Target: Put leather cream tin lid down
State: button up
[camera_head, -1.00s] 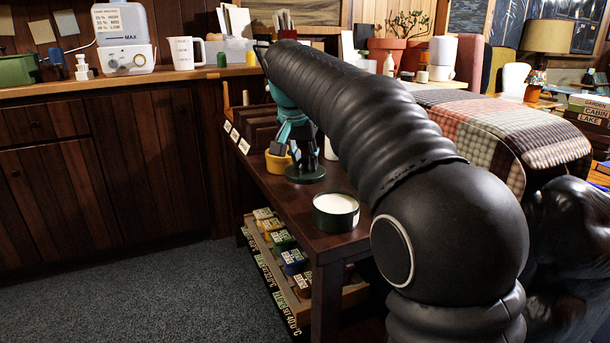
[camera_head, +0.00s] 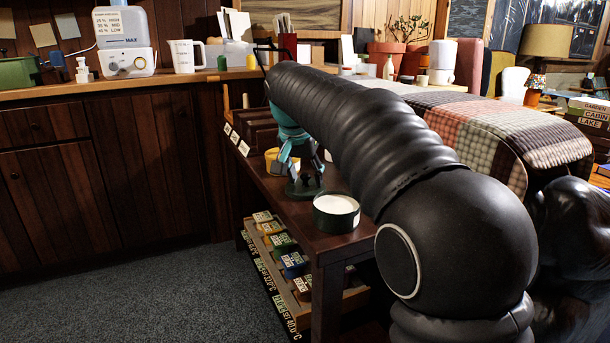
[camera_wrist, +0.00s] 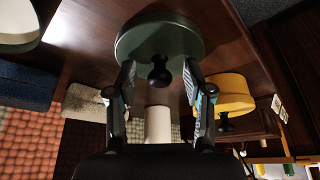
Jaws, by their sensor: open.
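The tin's dark green lid (camera_head: 304,191) is at the wooden table's left edge, behind the open tin (camera_head: 336,214), which shows white cream. In the wrist view the lid (camera_wrist: 150,35) is a round disc, with its black knob facing my gripper. My gripper (camera_wrist: 160,80) is open, with one finger on each side of the knob and a gap to both. In the head view my gripper (camera_head: 303,172) is just above the lid. Whether the lid lies fully flat is hard to tell. Part of the cream tin (camera_wrist: 17,25) shows at the wrist view's top left.
A yellow container (camera_head: 271,160) stands close behind the lid; it also shows in the wrist view (camera_wrist: 232,92). A white cylinder (camera_wrist: 158,124) stands nearby. Dark wooden racks (camera_head: 262,131) stand farther back. Small labelled boxes (camera_head: 283,243) fill the lower shelf. A plaid-covered seat (camera_head: 500,140) is on the right.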

jog(key=p+v, duration=0.3)
jog(key=v, duration=0.9)
jog(key=shift+r, duration=0.15)
jog(key=s+d+f+n+y, duration=0.1)
jog(key=s+d+f, duration=0.35)
jog(key=s, duration=0.25)
jog(key=s+d+f+n, duration=0.2)
jog(key=s+d+f, duration=0.1)
jog(key=s+d, duration=0.4)
jog(key=s+d+f+n+t, duration=0.1)
jog(key=s+d+f, duration=0.2)
jog(key=s+f, duration=1.2)
jog(key=shift+s+y, duration=0.4)
jog(key=shift+s, duration=0.05)
jog(key=shift+d+f, duration=0.1)
notch_tip(320, 180, up, 3)
jog(key=p, duration=0.3)
